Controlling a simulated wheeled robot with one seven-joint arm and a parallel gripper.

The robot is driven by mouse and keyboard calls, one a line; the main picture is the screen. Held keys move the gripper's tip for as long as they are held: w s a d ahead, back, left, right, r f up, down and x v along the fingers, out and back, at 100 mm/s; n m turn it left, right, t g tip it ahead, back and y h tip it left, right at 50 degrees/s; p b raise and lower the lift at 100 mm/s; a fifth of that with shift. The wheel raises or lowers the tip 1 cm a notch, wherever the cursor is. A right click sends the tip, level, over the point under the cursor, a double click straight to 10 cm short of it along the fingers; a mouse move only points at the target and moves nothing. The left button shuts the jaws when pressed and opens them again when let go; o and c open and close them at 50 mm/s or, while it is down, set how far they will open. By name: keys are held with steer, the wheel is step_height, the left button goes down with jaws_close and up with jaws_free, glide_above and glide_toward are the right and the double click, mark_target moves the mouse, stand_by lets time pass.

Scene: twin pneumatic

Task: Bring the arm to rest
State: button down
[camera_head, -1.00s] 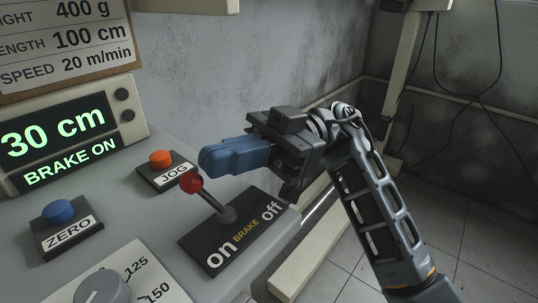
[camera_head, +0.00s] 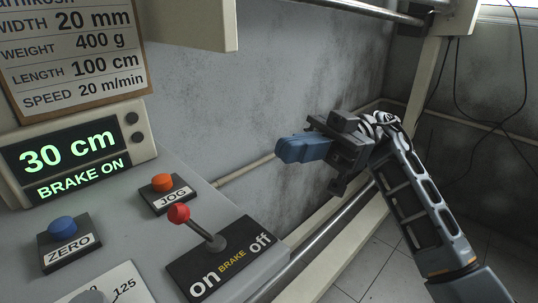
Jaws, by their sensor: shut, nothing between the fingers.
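My gripper (camera_head: 284,149) has blue fingers that are shut and empty. It points left and hangs in the air to the right of the control desk (camera_head: 150,228), in front of the grey wall. My arm comes up from the lower right and bends at the wrist. The gripper is clear of the brake lever (camera_head: 199,229), whose red knob leans toward the "on" side. The display (camera_head: 74,159) reads "30 cm" and "BRAKE ON".
An orange JOG button (camera_head: 162,182) and a blue ZERO button (camera_head: 62,226) sit on the desk. A knob (camera_head: 93,297) is cut off at the bottom. Pale rails and a post (camera_head: 432,85) stand behind my arm. Cables hang at the right. Bare tiled floor shows at lower right.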

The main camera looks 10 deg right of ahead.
steer(key=shift+w+d+f, duration=0.1)
steer(key=shift+w+d, duration=0.25)
steer(key=shift+d, duration=0.3)
